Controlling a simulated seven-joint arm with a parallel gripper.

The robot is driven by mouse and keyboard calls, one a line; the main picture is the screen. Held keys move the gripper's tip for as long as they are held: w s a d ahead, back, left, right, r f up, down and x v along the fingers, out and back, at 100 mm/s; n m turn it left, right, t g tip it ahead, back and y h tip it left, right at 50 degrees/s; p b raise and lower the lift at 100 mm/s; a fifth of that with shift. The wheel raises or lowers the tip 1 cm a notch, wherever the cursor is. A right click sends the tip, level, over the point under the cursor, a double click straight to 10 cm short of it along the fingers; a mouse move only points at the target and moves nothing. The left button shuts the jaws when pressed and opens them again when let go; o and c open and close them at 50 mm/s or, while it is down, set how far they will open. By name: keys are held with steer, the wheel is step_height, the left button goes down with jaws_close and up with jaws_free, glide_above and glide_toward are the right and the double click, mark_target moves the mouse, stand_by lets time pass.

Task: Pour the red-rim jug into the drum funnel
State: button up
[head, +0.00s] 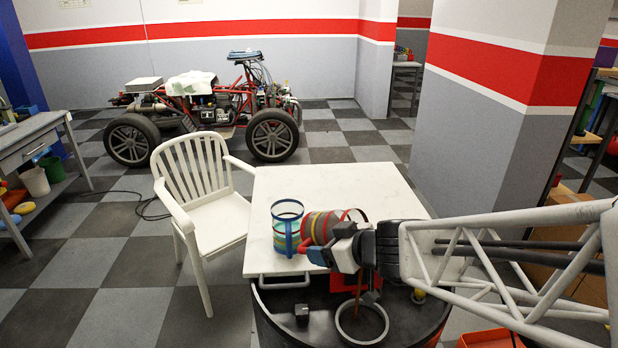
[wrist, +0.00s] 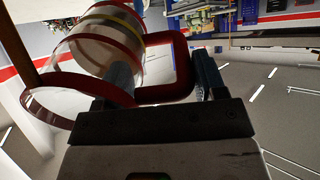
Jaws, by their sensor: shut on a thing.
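The red-rim jug (head: 320,226) is tipped on its side above the near edge of the white table, with yellow and grey bands around it. In the wrist view the jug (wrist: 118,38) shows its round red rim at the lower left. My gripper (head: 335,252) is shut on the jug's red handle; the fingers (wrist: 163,72) stand either side of it. A thin brown streak (head: 357,284), like a falling stream, runs down toward the ring-shaped funnel (head: 341,318) on the black drum (head: 272,312). Where it lands is unclear.
A blue-rimmed striped jug (head: 287,228) stands upright on the white table (head: 330,183), close left of the held jug. A small black block (head: 301,314) sits on the drum's left side. A white chair (head: 205,205) stands left. The table's back part is clear.

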mark_target(304, 226)
steer(key=shift+f, duration=0.35)
stand_by(1.1)
steer(key=shift+w+a+r+g+h, duration=0.1)
steer(key=shift+a+r+g+h, duration=0.05)
steer(key=shift+r+g+h, duration=0.6)
steer(key=shift+r+g+h, duration=0.3)
steer(key=shift+g+h, duration=0.05)
stand_by(0.9)
steer(key=shift+w+a+r+g+h, duration=0.25)
steer(key=shift+r+g+h, duration=0.1)
steer(key=shift+g+h, duration=0.15)
steer(key=shift+w+a+f+g+h, duration=0.1)
steer(key=shift+w+a+g+h, duration=0.85)
steer(key=shift+g+h, duration=0.4)
steer(key=shift+w+a+g+h, duration=0.9)
steer(key=shift+w+g+h, duration=0.05)
steer(key=shift+g+h, duration=0.4)
